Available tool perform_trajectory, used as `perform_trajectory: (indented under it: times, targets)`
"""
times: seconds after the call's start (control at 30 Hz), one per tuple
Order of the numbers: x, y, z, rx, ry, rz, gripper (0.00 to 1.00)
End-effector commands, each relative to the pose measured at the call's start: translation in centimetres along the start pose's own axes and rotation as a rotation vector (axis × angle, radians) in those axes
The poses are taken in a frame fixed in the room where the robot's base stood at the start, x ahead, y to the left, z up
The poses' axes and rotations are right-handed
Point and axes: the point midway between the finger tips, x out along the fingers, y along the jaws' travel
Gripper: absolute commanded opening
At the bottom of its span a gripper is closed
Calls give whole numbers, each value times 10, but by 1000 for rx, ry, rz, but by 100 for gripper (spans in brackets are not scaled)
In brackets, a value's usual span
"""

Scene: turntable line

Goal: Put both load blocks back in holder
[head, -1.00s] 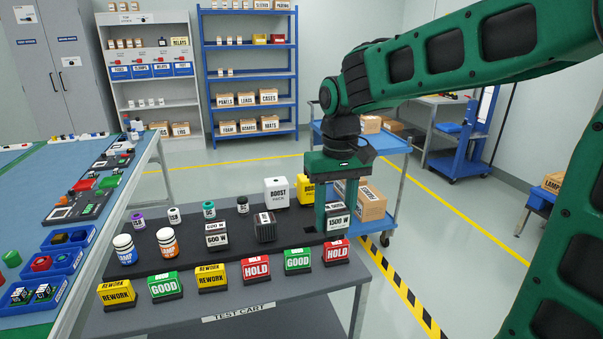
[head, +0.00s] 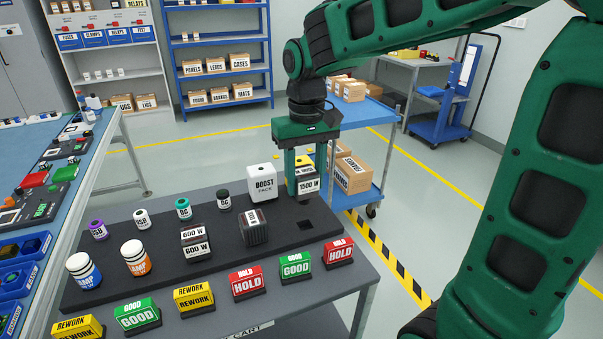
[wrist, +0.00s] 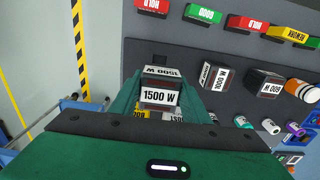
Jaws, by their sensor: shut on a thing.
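My gripper (head: 307,172) is shut on a dark load block with a white 1500 W label (head: 309,187). The held block is upright, above the back right part of the black holder (head: 140,285) on the test cart. It also shows between the fingers in the wrist view (wrist: 158,95). An empty square recess (head: 303,224) shows in the holder, in front of and below the held block. A 600 W load block (head: 195,243) stands in the holder at mid-row. A dark ribbed block (head: 254,230) stands to its right; its label is hard to read.
A white boost pack (head: 262,183) stands close left of my gripper, and a yellow one (head: 303,163) is partly hidden behind it. Red, green and yellow signs (head: 247,282) line the cart's front. Small canisters (head: 134,258) stand at left. A blue trolley (head: 375,112) is behind.

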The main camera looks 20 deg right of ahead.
Motion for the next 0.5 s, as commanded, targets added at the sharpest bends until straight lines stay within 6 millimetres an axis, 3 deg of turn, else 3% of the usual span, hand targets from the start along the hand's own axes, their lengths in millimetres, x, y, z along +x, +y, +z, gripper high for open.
perform_trajectory:
  times: [0.5]
  targets:
    - [42, 3, 0, 5, -1, 0, 3]
